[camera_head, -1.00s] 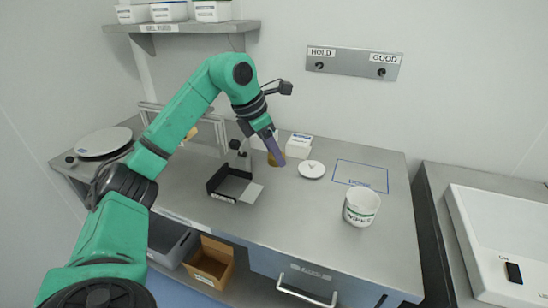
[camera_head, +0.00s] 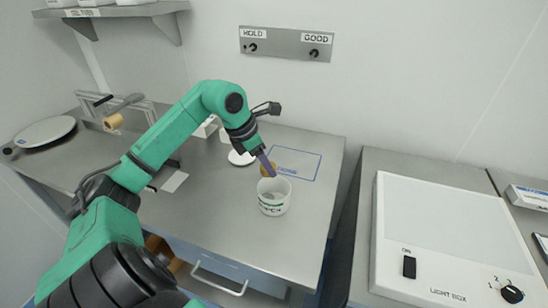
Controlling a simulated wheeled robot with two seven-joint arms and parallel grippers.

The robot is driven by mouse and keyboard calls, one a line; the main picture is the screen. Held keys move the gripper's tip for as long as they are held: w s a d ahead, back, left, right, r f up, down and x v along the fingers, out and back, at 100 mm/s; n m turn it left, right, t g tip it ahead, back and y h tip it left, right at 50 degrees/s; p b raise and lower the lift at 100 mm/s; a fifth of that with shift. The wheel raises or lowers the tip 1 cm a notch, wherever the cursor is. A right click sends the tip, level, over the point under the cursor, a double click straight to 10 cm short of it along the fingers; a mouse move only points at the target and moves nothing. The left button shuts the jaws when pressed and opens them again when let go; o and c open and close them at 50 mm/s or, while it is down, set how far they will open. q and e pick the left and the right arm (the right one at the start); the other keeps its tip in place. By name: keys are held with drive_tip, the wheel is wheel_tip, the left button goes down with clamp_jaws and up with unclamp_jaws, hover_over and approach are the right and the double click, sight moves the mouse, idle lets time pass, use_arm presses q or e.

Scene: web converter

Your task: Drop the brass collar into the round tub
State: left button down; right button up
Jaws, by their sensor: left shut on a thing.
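The round tub (camera_head: 273,201) is white with dark lettering and stands open on the steel bench, right of my arm. My right gripper is not in view.
A white round lid (camera_head: 241,158) lies behind my forearm. A blue-outlined rectangle (camera_head: 300,162) on the bench is empty. A light box (camera_head: 450,240) stands on a separate counter at right, across a gap. A wall rail (camera_head: 285,43) reads HOLD and GOOD.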

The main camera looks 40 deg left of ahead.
sight(263, 173)
use_arm(q)
drive_tip(key=f, duration=0.1)
drive_tip(key=f+b, duration=0.1)
drive_tip(key=f, duration=0.1)
drive_tip(key=shift+s+a+f+b, duration=0.2)
drive_tip(key=shift+s+b, duration=0.05)
drive_tip(key=shift+b, duration=0.15)
drive_tip(key=shift+w+d+f+b, duration=0.2)
drive_tip(key=shift+w+f+b, duration=0.05)
drive_tip(key=shift+f, duration=0.15)
drive_tip(key=shift+w+d+f+b, duration=0.2)
drive_tip(key=shift+f, duration=0.2)
drive_tip(key=shift+a, duration=0.1)
drive_tip(key=shift+c, duration=1)
unclamp_jaws()
drive_tip(key=shift+s+a+r, duration=0.1)
drive_tip(key=shift+s, duration=0.1)
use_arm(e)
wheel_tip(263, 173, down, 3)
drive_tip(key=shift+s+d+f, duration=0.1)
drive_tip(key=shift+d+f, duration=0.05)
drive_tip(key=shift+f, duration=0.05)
